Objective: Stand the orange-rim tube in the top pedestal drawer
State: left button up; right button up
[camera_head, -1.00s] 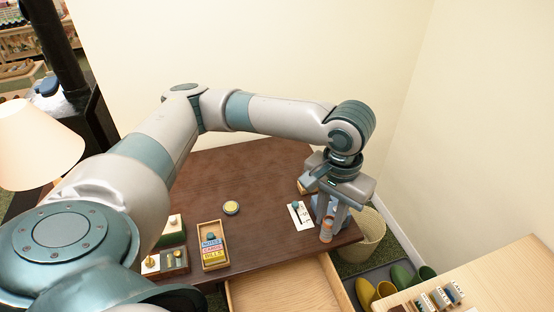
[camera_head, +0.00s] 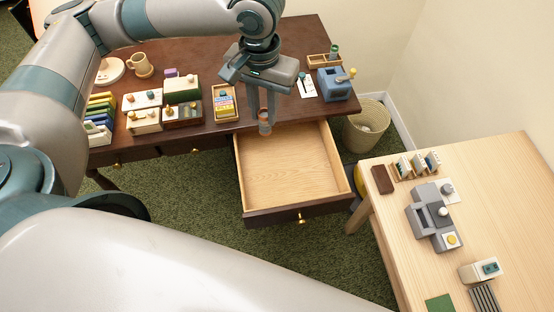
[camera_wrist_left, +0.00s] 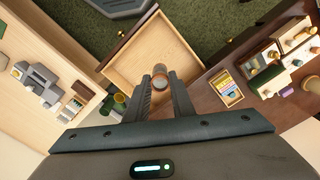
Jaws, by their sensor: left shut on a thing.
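My left gripper (camera_head: 262,108) points down and is shut on the orange-rim tube (camera_head: 264,124), a small brownish cylinder held upright between the fingertips. The tube hangs by the desk's front edge, at the back end of the open pedestal drawer (camera_head: 290,175). In the left wrist view the tube (camera_wrist_left: 159,76) sits between the fingertips, against the drawer (camera_wrist_left: 130,66). The drawer is pulled well out and its pale wooden floor looks empty. I cannot tell how far the tube's bottom is above that floor. My right gripper is out of view.
The dark desk (camera_head: 200,62) holds a card tray (camera_head: 225,103), several small boxes, a mug (camera_head: 140,65) and a blue device (camera_head: 335,84). A wicker basket (camera_head: 366,125) stands right of the drawer. A pale table (camera_head: 480,200) stands at the right.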

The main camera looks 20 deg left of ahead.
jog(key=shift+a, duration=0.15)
pick_arm(q)
jog(key=shift+w, duration=0.1)
jog(key=shift+f, duration=0.1)
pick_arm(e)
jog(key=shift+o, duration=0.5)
pick_arm(q)
jog(key=shift+f, duration=0.1)
jog(key=shift+w+d+f+m, duration=0.25)
jog(key=shift+f+m, duration=0.25)
jog(key=shift+m, duration=0.4)
jog(key=w+d+f+m, duration=0.2)
jog(key=f+m, duration=0.9)
jog(key=m, duration=0.4)
jog(key=w+d+f+m, duration=0.2)
jog(key=d+f+m, duration=0.1)
jog(key=f+m, duration=0.8)
jog(key=shift+w+d+f+m+b, duration=0.2)
jog(key=shift+m+b, duration=0.25)
jog(key=shift+m, duration=1.75)
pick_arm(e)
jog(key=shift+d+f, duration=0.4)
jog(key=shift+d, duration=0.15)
